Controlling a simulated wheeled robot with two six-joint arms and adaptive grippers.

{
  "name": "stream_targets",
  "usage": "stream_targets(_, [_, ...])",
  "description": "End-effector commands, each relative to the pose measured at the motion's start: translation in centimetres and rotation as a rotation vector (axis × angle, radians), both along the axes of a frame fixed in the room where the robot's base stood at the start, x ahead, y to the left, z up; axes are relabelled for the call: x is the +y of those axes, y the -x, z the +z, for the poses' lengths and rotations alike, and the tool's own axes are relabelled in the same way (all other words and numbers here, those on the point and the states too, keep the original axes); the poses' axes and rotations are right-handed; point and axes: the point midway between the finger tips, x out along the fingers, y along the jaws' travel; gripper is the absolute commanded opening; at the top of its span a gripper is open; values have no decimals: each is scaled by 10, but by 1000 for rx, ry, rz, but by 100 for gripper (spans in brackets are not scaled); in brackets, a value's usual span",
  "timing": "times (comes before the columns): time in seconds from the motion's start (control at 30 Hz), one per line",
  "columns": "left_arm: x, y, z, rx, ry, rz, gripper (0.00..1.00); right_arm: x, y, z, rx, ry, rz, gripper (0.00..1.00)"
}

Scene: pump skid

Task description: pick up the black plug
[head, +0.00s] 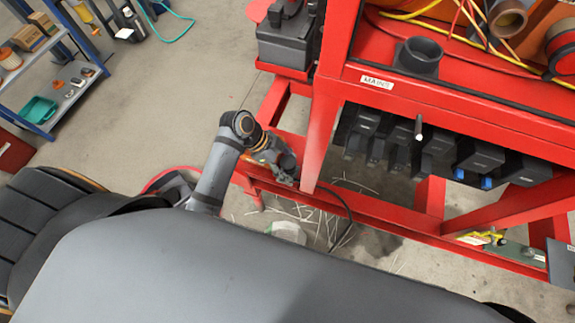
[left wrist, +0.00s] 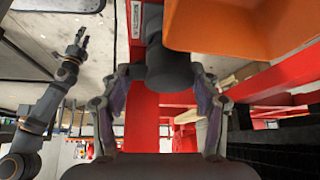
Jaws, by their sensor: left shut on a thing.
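My left gripper (head: 285,165) is low beside the red frame's front leg in the head view. It is shut on a dark thing, which looks like the black plug. In the left wrist view, a thick dark cylinder (left wrist: 168,70) shows between the two fingers of the left gripper (left wrist: 162,95). In the head view the plug is mostly hidden by the gripper; a black cable (head: 347,207) curves away to its right. My right gripper (left wrist: 80,42) shows at the left of the left wrist view, apart from the plug; its jaws are too small to read.
The red skid frame (head: 322,120) stands close to the left gripper. A black round socket (head: 420,58) sits on it above a MAINS label (head: 377,82). Several black boxes hang beneath. A blue shelf (head: 60,40) stands far left.

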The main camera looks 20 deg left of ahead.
Motion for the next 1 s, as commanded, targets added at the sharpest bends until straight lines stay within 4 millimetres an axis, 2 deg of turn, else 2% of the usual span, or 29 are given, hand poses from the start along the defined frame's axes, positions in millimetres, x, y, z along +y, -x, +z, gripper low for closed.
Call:
stream_targets(0.1, [0, 1, 24, -4, 1, -1, 24, 0, 0, 4, 0, 0, 0, 40])
stream_targets(0.17, [-1, 14, 37, -3, 2, -1, 24, 0, 0, 8, 0, 0, 0, 40])
stream_targets(0.33, [-4, 53, 84, -4, 0, -1, 24, 0, 0, 16, 0, 0, 0, 40])
stream_targets(0.5, [-8, 104, 101, 2, 2, 1, 24, 0, 0, 13, 0, 0, 0, 40])
stream_targets(0.57, [-9, 116, 107, 1, 2, 2, 24, 0, 0, 13, 0, 0, 0, 40])
stream_targets(0.6, [-10, 123, 114, 2, 2, 2, 24, 1, 0, 20, 0, -1, 0, 40])
stream_targets(0.7, [-11, 132, 121, 3, 3, 1, 24, 2, 0, 36, 0, -2, -1, 40])
stream_targets(1.0, [-11, 139, 118, -2, 1, 1, 24, 3, 0, 39, 0, -3, -1, 40])
